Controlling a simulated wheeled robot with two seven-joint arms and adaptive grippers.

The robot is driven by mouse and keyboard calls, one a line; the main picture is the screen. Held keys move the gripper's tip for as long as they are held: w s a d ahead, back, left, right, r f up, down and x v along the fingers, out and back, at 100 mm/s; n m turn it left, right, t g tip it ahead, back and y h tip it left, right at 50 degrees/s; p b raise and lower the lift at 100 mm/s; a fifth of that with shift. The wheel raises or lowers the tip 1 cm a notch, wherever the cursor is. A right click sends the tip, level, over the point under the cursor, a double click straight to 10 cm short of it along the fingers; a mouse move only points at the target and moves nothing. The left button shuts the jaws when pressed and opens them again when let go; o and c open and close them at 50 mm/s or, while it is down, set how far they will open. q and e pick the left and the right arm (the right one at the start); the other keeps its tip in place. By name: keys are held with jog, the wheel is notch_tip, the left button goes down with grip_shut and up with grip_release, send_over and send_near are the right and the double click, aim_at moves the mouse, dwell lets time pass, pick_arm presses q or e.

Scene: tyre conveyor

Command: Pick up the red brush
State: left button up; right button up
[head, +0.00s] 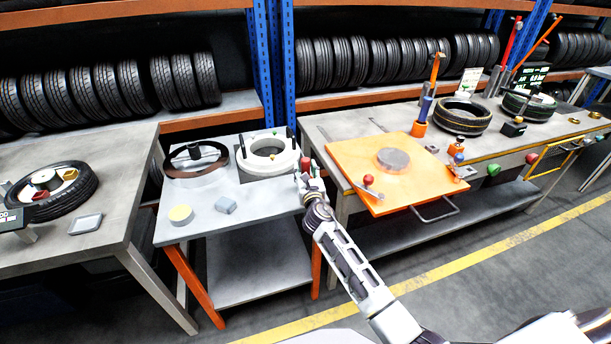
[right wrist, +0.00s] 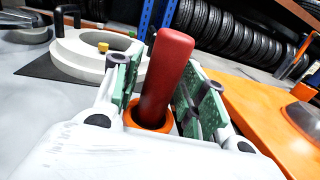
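The red brush (right wrist: 165,75) shows in the right wrist view as a thick red handle with an orange collar at its lower end. It stands between the green-padded fingers of my right gripper (right wrist: 168,88), which close around it from both sides. In the head view, my right gripper (head: 308,184) is at the right edge of the small grey table, with the red handle (head: 305,164) sticking up at its tip. The brush's bristles cannot be made out. My left gripper is not in view.
The small grey table (head: 240,205) carries a white ring (head: 267,158), a dark ring and small blocks. To the right, an orange board (head: 350,160) lies on the long workbench. Tyre racks stand behind. The floor in front has a yellow line (head: 470,257).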

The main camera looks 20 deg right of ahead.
aim_at(306, 159)
jog(key=c, duration=0.7)
jog(key=shift+r, duration=0.25)
jog(key=shift+r+p, duration=0.4)
jog(key=shift+r, duration=0.3)
notch_tip(306, 159, up, 7)
jog(key=shift+f+p, duration=0.1)
jog(key=shift+p, duration=0.9)
jog(key=shift+r, duration=0.65)
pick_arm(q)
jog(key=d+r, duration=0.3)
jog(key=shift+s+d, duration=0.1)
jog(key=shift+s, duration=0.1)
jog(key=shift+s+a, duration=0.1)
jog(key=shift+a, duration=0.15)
